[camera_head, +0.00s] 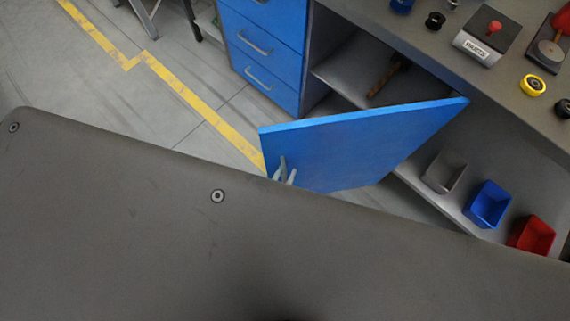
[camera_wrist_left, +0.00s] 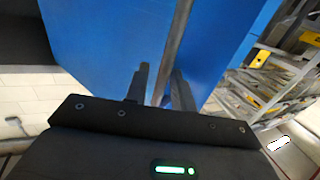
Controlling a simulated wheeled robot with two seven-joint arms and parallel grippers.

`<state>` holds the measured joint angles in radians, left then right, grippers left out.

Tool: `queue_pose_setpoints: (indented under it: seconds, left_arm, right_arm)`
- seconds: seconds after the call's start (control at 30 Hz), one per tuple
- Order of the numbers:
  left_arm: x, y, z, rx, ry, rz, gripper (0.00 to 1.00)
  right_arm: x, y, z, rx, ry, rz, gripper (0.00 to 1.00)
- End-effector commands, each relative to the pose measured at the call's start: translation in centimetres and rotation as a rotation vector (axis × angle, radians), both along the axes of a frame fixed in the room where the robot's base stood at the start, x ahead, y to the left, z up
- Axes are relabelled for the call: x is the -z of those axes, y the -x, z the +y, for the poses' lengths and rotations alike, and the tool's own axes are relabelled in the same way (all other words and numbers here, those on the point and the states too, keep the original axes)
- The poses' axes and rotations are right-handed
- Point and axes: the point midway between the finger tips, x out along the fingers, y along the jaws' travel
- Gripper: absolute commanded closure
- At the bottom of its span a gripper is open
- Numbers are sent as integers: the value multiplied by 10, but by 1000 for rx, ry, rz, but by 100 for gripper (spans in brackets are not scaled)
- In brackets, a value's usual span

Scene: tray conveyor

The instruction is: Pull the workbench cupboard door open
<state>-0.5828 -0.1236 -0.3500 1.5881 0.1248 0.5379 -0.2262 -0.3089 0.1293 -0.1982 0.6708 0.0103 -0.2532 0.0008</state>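The blue cupboard door (camera_head: 350,145) stands well ajar, swung out from the workbench with the shelves behind it showing. Its pale bar handle (camera_head: 281,168) is near the free edge, low in the head view. My left gripper (camera_head: 287,175) is at the handle, mostly hidden behind my grey arm link. In the left wrist view, the two dark fingers of my left gripper (camera_wrist_left: 160,86) stand apart on either side of the grey handle bar (camera_wrist_left: 173,55), with small gaps seeming to show beside the bar. The door (camera_wrist_left: 110,40) fills the background. My right gripper is not in view.
Blue drawers (camera_head: 262,45) are left of the cupboard opening. A grey bin (camera_head: 444,172), a blue bin (camera_head: 488,204) and a red bin (camera_head: 532,234) sit on the lower shelf. The workbench top (camera_head: 490,75) holds small parts. Floor left of the door is clear.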

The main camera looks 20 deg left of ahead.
Motion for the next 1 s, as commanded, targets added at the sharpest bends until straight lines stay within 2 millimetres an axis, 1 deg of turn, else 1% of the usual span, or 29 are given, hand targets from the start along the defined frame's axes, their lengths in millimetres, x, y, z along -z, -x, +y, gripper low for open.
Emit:
queue_pose_setpoints:
  seconds: [0.17, 0.27, 0.5, 0.63, 0.77, 0.97, 1.0]
  left_arm:
    - [0, 4, 1, -1, -1, 1, 75]
    - [2, 16, 2, 0, 0, 3, 75]
    - [2, 55, 7, 0, 0, 3, 75]
    - [1, 69, 8, 0, 0, 2, 75]
    - [0, 74, 9, 0, 0, -1, 75]
    - [0, 74, 9, 0, 0, -1, 75]
    - [0, 74, 9, 0, 0, -1, 78]
  right_arm:
    - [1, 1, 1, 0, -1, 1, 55]
    - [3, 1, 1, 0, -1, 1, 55]
    - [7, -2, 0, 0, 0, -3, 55]
    - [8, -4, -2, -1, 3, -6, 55]
    - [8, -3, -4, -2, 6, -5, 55]
    - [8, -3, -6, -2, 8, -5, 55]
    - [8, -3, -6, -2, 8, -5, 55]
